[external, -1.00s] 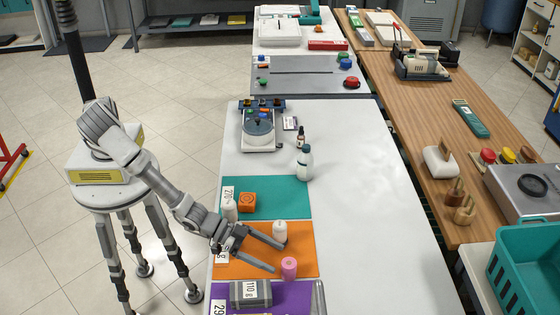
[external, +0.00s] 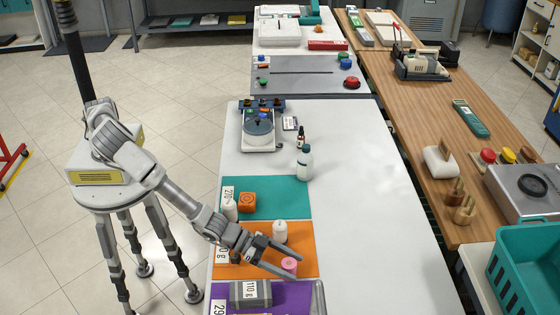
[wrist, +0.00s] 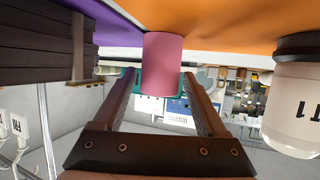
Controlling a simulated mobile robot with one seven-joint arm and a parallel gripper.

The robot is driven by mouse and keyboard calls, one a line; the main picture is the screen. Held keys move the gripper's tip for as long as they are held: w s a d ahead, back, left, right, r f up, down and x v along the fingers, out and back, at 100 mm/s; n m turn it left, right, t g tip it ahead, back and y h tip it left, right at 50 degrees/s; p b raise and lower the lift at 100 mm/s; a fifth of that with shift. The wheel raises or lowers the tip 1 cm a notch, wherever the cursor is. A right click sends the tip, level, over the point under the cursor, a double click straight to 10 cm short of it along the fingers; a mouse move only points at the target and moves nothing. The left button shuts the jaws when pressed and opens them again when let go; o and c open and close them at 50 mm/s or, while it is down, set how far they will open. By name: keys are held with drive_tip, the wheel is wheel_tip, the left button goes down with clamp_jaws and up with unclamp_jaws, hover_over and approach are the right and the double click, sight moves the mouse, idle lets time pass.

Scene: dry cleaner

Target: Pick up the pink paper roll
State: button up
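The pink paper roll (external: 289,263) stands upright on the orange mat (external: 308,263) near its right edge. My gripper (external: 297,268) is low over the mat and open, with one finger on each side of the roll. In the wrist view the pink roll (wrist: 163,62) is between the fingertips of my gripper (wrist: 160,75). A gap shows at the left finger; the right finger is very near the roll, and I cannot tell if it touches. My fingers hide part of the roll in the external view.
A white bottle (external: 280,232) stands on the orange mat close to my upper finger; it also shows in the wrist view (wrist: 294,105). A dark grey block marked 110 g (external: 250,294) lies on the purple mat in front. The white table to the right is clear.

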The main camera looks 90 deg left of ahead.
clamp_jaws()
